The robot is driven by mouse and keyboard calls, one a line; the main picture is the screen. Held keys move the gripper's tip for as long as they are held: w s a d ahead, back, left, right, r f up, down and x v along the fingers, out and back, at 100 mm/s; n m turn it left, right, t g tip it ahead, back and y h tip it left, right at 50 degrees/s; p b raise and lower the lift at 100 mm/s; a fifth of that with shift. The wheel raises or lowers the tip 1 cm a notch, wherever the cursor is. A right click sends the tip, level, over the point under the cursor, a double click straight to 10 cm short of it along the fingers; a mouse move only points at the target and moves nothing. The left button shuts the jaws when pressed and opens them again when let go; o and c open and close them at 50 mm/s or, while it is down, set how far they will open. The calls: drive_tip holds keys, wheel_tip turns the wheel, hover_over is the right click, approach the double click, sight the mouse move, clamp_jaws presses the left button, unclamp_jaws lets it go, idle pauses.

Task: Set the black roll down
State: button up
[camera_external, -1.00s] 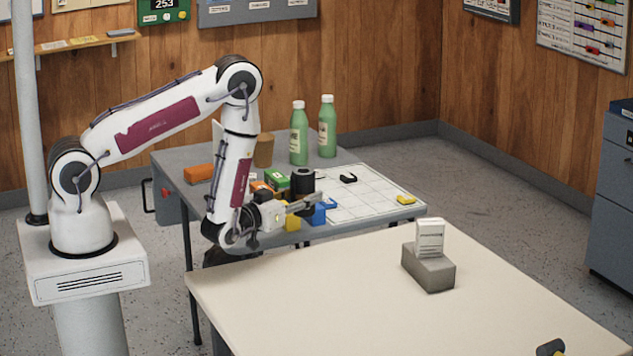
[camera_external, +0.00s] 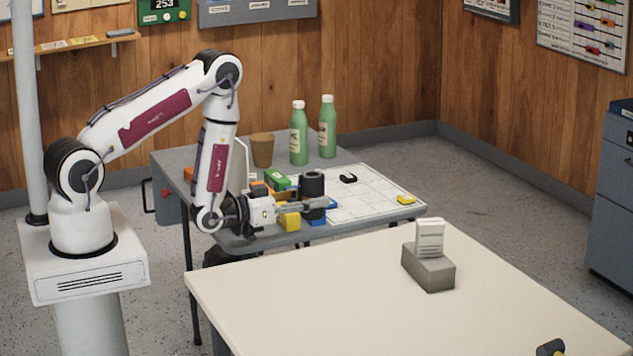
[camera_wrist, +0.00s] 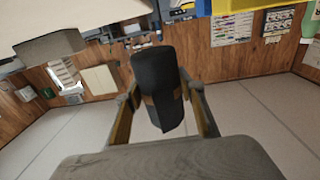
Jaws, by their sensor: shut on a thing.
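The black roll (camera_external: 313,183) is upright at the left part of the white gridded sheet (camera_external: 365,195) on the grey table. My gripper (camera_external: 318,203) reaches it from the left, low over the table, and is shut on it. In the wrist view the black roll (camera_wrist: 158,85) sits between the two fingers of my gripper (camera_wrist: 163,105). The fingers hide part of its lower side in the external view. I cannot tell whether its base touches the sheet.
A blue block (camera_external: 313,217) and a yellow block (camera_external: 290,221) lie close by my gripper. A green box (camera_external: 277,179), a brown cup (camera_external: 262,150) and two green bottles (camera_external: 298,135) stand behind. The sheet's right side is mostly clear. A cream table (camera_external: 380,300) stands in front.

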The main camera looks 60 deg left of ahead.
drive_tip(key=s+d+r+m+g+h, duration=0.3)
drive_tip(key=s+d+m+g+h, duration=0.5)
drive_tip(key=s+d+m+h, duration=0.3)
drive_tip(key=shift+s+d+r+g+h, duration=0.3)
drive_tip(key=shift+s+d+h, duration=0.6)
drive_tip(key=shift+s+h, duration=0.9)
drive_tip(key=shift+f, duration=0.1)
drive_tip(key=shift+f, duration=2.9)
drive_tip(key=shift+f, duration=2.1)
drive_tip(key=shift+f, duration=0.1)
